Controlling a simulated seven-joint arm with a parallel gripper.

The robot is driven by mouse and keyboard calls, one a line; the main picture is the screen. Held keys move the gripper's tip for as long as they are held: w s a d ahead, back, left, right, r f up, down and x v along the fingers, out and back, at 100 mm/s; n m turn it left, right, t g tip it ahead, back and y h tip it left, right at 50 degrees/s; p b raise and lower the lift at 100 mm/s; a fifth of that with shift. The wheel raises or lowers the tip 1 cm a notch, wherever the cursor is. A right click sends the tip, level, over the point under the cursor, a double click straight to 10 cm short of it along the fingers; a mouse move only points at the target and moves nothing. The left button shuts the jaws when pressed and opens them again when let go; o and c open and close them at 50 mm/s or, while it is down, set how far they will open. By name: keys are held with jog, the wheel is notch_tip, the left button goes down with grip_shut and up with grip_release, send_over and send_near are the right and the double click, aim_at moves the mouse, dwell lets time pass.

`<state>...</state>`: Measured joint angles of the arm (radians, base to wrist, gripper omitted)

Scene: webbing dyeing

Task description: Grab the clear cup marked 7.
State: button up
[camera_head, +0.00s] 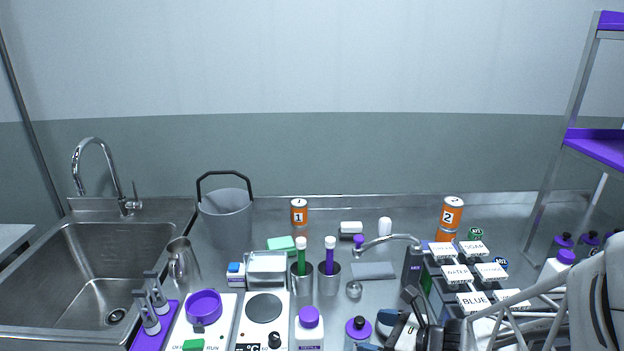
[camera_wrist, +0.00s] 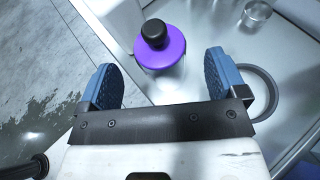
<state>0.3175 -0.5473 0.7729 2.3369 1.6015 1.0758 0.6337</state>
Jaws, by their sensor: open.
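No mark 7 is readable in either view. A small clear cup (camera_wrist: 257,14) stands at the top right of the wrist view, upright on the pale surface; no number on it can be read. My gripper (camera_wrist: 162,62) is open, with its blue ribbed pads wide apart and nothing held. A purple-lidded bottle with a black knob (camera_wrist: 172,54) shows in the space between the pads; the clear cup is beyond the right pad. In the head view my gripper (camera_head: 377,332) is at the bottom, just right of the same purple-lidded bottle (camera_head: 358,328).
A sink (camera_head: 90,270) is at the left. A grey bucket (camera_head: 226,220), two orange cans (camera_head: 299,212) (camera_head: 452,214) and metal cups with tubes (camera_head: 302,277) stand on the counter. Several labelled blocks (camera_head: 456,275) sit to the right. A grey ring (camera_wrist: 268,95) lies beside my right pad.

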aim_at(367, 331)
jog(key=shift+x, duration=2.35)
jog(key=shift+c, duration=0.3)
jog(key=c, duration=1.1)
jog(key=shift+o, duration=0.2)
jog(key=shift+r, duration=0.15)
jog(key=shift+r, duration=4.95)
